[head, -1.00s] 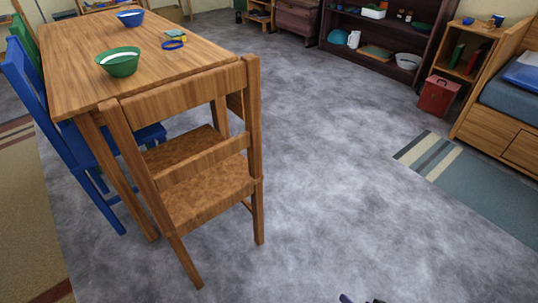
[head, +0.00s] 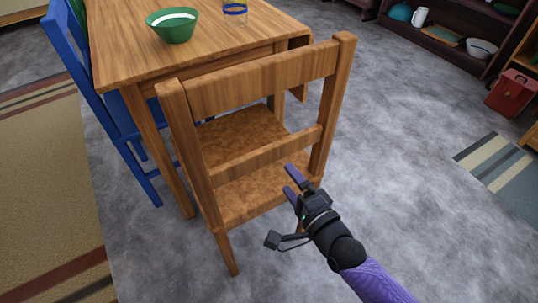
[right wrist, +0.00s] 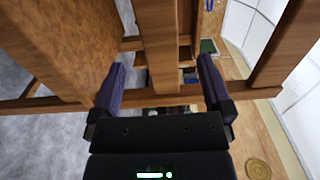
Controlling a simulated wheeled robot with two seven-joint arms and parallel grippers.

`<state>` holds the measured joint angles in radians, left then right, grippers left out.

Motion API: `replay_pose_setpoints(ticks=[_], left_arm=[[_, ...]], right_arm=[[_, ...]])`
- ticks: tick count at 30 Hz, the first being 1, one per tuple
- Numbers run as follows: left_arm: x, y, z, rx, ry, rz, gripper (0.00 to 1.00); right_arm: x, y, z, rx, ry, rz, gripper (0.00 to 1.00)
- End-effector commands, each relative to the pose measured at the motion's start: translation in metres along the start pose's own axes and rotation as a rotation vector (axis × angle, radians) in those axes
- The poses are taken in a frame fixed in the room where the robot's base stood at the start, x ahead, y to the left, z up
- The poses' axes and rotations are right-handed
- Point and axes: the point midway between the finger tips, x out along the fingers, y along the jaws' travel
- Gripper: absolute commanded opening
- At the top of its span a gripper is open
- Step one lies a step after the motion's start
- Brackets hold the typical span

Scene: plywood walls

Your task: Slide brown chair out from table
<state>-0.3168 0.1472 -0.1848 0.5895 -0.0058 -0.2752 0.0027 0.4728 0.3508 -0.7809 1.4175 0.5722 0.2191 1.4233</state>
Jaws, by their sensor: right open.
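The brown wooden chair (head: 262,68) stands at the near end of the wooden table (head: 115,45), its back toward me and its seat (head: 245,140) partly under the tabletop. My right gripper (head: 290,179) is open just in front of the chair back, near the lower back slat (head: 265,155) toward its right end. In the right wrist view, the open fingers (right wrist: 160,88) point at the chair's wooden bars (right wrist: 155,40), with nothing clearly held between them. Whether a finger touches the chair I cannot tell. My left gripper is not in view.
A blue chair (head: 100,95) stands at the table's left side. A green bowl (head: 172,27) and a glass with a blue band (head: 235,10) are on the table. A striped rug (head: 45,170) lies at left.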

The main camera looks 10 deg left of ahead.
Motion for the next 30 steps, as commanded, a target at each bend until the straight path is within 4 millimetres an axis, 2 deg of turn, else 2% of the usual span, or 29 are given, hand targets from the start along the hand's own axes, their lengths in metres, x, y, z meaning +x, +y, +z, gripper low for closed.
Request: replay_pose_setpoints(ticks=[1,3,6,9,13,20,30], left_arm=[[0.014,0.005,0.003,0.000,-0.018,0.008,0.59],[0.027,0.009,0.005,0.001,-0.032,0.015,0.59],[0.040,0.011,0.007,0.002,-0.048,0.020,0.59],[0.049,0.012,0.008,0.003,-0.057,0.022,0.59],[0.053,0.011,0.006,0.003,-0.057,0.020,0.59],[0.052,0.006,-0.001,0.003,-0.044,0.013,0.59],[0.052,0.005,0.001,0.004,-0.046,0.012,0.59]], right_arm=[[0.018,0.010,0.001,0.005,-0.001,0.000,1.00],[0.040,0.012,0.000,0.006,0.000,0.002,1.00],[0.067,0.012,0.000,0.006,0.000,0.005,1.00],[0.085,0.010,-0.001,0.003,0.001,0.004,1.00],[0.096,0.005,0.000,0.000,0.001,0.003,1.00],[0.097,0.001,0.000,-0.002,0.001,0.002,1.00],[0.097,0.001,-0.001,-0.002,0.001,0.001,0.30]])
